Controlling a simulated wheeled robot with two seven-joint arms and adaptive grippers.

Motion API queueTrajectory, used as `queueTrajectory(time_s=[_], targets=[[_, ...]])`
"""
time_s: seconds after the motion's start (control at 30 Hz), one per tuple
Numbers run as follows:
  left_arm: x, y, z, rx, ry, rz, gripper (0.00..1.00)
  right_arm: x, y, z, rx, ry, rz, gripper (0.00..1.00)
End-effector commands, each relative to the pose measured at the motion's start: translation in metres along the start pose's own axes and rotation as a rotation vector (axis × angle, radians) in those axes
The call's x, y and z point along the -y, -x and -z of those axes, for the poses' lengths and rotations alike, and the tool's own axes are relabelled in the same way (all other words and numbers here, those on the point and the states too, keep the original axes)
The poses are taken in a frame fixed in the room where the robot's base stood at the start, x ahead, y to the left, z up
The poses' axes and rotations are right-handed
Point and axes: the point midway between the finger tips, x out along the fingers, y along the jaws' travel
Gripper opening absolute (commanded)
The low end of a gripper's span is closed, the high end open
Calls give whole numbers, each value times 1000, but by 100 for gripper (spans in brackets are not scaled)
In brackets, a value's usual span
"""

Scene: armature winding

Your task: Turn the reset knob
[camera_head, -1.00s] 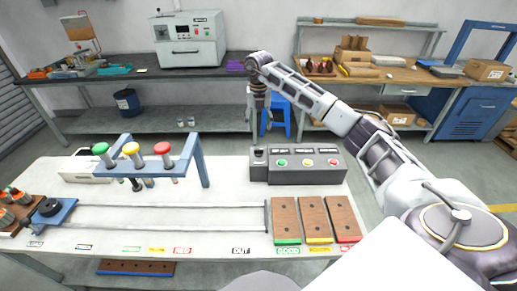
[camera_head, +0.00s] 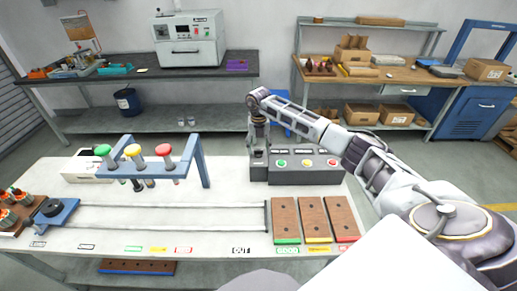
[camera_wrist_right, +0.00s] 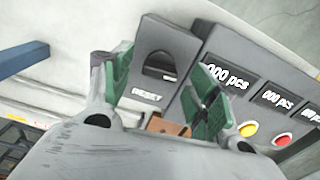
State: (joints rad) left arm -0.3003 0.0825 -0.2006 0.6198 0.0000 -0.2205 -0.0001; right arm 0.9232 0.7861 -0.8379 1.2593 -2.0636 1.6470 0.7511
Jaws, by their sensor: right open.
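The grey control box (camera_head: 305,172) stands at the back right of the white table. Its dark reset knob (camera_wrist_right: 160,68) shows in the right wrist view above a RESET label (camera_wrist_right: 147,95). My right gripper (camera_head: 258,148) is above the left end of the box, pointing down. In the right wrist view its open green-padded fingers (camera_wrist_right: 163,88) lie on either side of the knob, with nothing between them gripped. Contact with the knob cannot be told. In the head view the gripper partly covers the knob. My left gripper is not in view.
Green, yellow and red buttons (camera_head: 307,163) and small displays (camera_wrist_right: 225,76) sit beside the knob. Wooden trays (camera_head: 317,215) lie in front of the box. A blue frame with coloured knobs (camera_head: 201,165) stands to the left. The table's middle is mostly clear.

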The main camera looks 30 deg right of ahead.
Motion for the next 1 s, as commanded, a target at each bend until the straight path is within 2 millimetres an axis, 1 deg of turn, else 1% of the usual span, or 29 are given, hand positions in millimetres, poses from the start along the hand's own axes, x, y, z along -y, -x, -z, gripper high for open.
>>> queueTrajectory(time_s=[0.2, 0.5, 0.57, 0.87, 1.0], targets=[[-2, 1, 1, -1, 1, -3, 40, 0, -11, 0, 1, 1, 0, 59], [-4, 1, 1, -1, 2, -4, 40, 0, -12, 0, 1, 1, 0, 59], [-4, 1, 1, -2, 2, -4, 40, 0, -12, 0, 1, 1, 0, 52], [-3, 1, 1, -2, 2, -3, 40, 0, -12, 0, 1, 1, 0, 14], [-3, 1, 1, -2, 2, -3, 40, 0, -12, 0, 1, 3, -1, 13]])
